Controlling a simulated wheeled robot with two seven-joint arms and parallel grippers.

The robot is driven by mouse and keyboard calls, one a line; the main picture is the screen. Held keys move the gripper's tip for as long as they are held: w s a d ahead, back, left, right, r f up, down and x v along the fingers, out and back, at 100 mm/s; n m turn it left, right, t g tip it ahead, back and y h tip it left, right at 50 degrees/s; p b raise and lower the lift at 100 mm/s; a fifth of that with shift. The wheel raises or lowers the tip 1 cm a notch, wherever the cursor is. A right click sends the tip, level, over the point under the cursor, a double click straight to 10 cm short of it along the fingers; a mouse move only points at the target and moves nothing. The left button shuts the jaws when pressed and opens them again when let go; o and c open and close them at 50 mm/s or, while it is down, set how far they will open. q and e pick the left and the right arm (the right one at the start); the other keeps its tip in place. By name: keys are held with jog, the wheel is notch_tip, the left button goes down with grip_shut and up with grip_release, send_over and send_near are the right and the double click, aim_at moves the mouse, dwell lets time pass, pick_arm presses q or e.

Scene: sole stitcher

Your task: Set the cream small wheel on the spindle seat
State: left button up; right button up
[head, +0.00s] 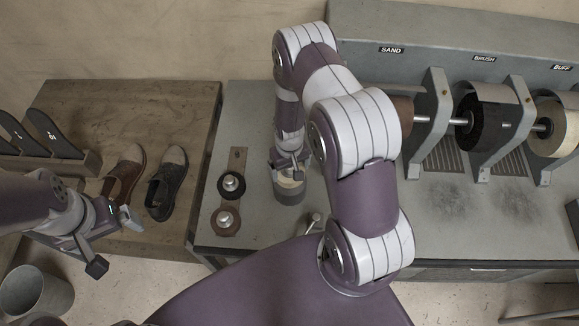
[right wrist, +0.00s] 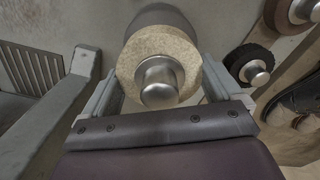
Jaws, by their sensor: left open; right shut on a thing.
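The cream small wheel (right wrist: 187,48) has a silver hub and sits between the fingers of my right gripper (right wrist: 160,85), which is shut on it. In the head view the cream wheel (head: 290,181) shows partly, below my right gripper (head: 288,168) and over a short grey cylinder (head: 289,195), which looks like the spindle seat. The grey cylinder (right wrist: 165,17) also shows behind the wheel in the right wrist view. I cannot tell whether the wheel touches it. My left gripper (head: 113,240) is open and empty at the lower left.
A black small wheel (head: 232,187) and a brown one (head: 225,222) stand on a strip left of the cylinder. A metal lever (head: 314,220) is below it. Shoes (head: 167,184) lie on the wooden table. Large machine wheels (head: 484,117) stand at right.

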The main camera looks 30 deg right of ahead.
dwell(0.4)
jog(key=o, duration=0.9)
jog(key=shift+r, duration=0.35)
notch_tip(320, 180, up, 11)
jog(key=b, duration=0.3)
jog(key=shift+r, duration=0.5)
